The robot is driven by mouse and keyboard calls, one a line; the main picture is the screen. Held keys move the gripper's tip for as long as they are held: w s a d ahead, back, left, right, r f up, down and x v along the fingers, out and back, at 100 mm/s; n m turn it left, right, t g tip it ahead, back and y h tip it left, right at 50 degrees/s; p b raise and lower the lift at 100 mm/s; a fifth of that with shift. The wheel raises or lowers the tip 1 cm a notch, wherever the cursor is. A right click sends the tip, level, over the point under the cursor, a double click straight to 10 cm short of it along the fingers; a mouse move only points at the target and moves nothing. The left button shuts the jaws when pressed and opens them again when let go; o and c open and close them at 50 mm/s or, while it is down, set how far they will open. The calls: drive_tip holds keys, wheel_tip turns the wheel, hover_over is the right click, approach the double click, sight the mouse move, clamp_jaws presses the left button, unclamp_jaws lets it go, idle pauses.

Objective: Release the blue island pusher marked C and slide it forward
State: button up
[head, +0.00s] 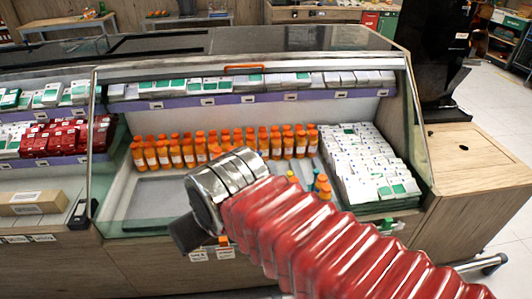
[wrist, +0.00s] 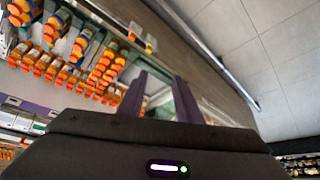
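I cannot make out a blue pusher or a letter C in either view. My gripper (head: 190,235) is the dark end of the arm in the head view, at the front edge of the display case; its fingers are mostly hidden there. In the wrist view, the two fingers of my gripper (wrist: 160,85) stand apart with a gap between them, and I see nothing held. A small orange part (head: 223,240) sits on the case's front edge beside my gripper.
Rows of orange-capped bottles (head: 160,153) fill the back of the case and show in the wrist view (wrist: 85,65). White boxes (head: 365,165) are stacked at right, and red boxes (head: 60,137) at left. A glass side panel (head: 97,150) divides the case. Its left floor (head: 155,188) is bare.

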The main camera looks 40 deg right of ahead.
drive_tip(key=shift+o, duration=1.4)
drive_tip(key=shift+w, duration=0.2)
drive_tip(key=w+d+m+g+y, duration=0.1)
drive_tip(key=w+d+m+y, duration=0.3)
drive_tip(key=w+m, duration=0.85)
drive_tip(key=w+d+f+m+t+y, duration=0.1)
drive_tip(key=w+d+f+m, duration=0.15)
drive_tip(key=w+d, duration=0.5)
drive_tip(key=w+d+f+m+t, duration=0.1)
drive_tip(key=w+d+f+m, duration=0.15)
drive_tip(key=w+d, duration=0.5)
drive_tip(key=w+d+f+m+t, duration=0.2)
drive_tip(key=w+d+f+m, duration=0.3)
drive_tip(key=d, duration=0.4)
drive_tip(key=w+d+f+m+t, duration=0.1)
drive_tip(key=w+d+f+m, duration=0.2)
drive_tip(key=d+f, duration=0.5)
drive_tip(key=s+d+f+m+t+h, duration=0.1)
drive_tip(key=d+f+m, duration=0.3)
drive_tip(key=d, duration=0.5)
drive_tip(key=s+d+f+m+t+h, duration=0.1)
drive_tip(key=d+f+m, duration=0.3)
drive_tip(key=d+f, duration=0.4)
drive_tip(key=shift+s+d+f+t, duration=0.15)
drive_tip(key=shift+s+d+t, duration=0.65)
drive_tip(key=shift+s+t, duration=0.1)
